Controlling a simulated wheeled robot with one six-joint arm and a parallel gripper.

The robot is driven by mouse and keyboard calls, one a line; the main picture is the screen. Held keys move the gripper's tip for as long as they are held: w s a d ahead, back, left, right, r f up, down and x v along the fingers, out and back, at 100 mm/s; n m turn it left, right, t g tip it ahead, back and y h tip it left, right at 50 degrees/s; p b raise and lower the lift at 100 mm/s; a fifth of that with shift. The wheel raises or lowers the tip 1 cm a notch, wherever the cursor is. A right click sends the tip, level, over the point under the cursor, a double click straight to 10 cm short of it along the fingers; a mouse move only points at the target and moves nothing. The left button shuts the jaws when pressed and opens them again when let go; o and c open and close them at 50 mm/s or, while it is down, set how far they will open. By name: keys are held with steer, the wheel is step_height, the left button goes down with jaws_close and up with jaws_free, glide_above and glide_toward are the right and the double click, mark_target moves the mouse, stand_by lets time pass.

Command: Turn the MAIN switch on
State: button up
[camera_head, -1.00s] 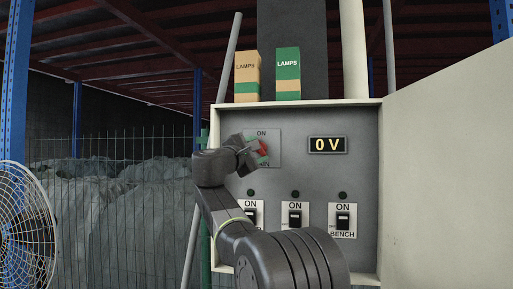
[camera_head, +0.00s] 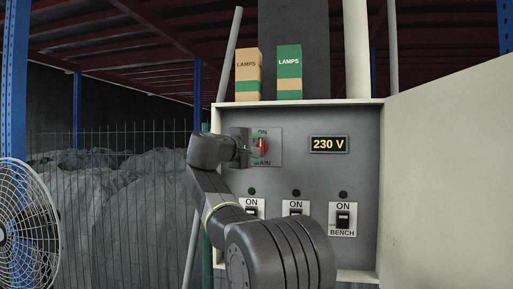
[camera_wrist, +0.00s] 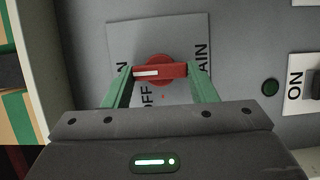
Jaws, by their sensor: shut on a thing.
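The MAIN switch is a red rotary handle (camera_head: 263,147) on a light plate (camera_head: 275,135) at the upper left of the panel. It also shows in the wrist view (camera_wrist: 174,70), where its white mark points left, toward the partly hidden ON label. OFF reads below it and part of MAIN is on its right. My gripper (camera_wrist: 160,72) is shut on the handle, with a green finger at each end. In the head view my gripper (camera_head: 247,148) covers the plate's left part. The display (camera_head: 329,144) reads 230 V.
Three smaller switches line the lower panel; the right one is labelled BENCH (camera_head: 343,218), and my arm partly hides the others. The cabinet door (camera_head: 450,165) stands open on the right. Two LAMPS boxes (camera_head: 247,75) (camera_head: 289,73) stand on top. A fan (camera_head: 27,230) is at the left.

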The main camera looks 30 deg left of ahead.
steer(key=shift+f, duration=0.1)
steer(key=o, duration=1)
steer(key=s+b, duration=0.1)
steer(key=s, duration=0.3)
steer(key=s+a+b, duration=0.1)
steer(key=s, duration=0.4)
steer(key=s+a+b, duration=0.1)
steer(key=s, duration=0.3)
steer(key=shift+s, duration=0.35)
steer(key=shift+w, duration=0.1)
steer(key=w+p, duration=0.1)
steer(key=w, duration=0.3)
steer(key=w+d+p, duration=0.1)
steer(key=w, duration=0.4)
steer(key=w+d+p, duration=0.1)
steer(key=w, duration=0.3)
steer(key=shift+w, duration=0.3)
steer(key=shift+s, duration=0.1)
